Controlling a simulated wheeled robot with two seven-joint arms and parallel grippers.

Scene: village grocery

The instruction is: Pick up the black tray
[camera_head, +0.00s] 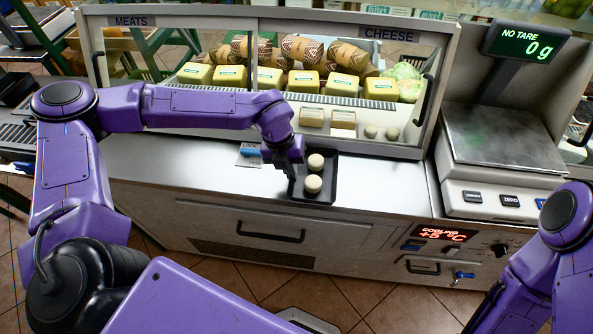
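The black tray (330,174) lies on the metal counter ledge in front of the display case. Two round pale cheeses (313,184) stand in it, one behind the other. My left gripper (292,172) points down at the tray's left edge, close to its rim. Its fingers are small and dark against the tray, so I cannot tell whether they are open or closed on the rim. My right arm shows at the lower right, but its gripper is out of view.
The glass case (280,125) with yellow cheese blocks stands just behind the tray. A scale (500,140) reading 0 g is at right. The ledge right of the tray (385,185) is clear.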

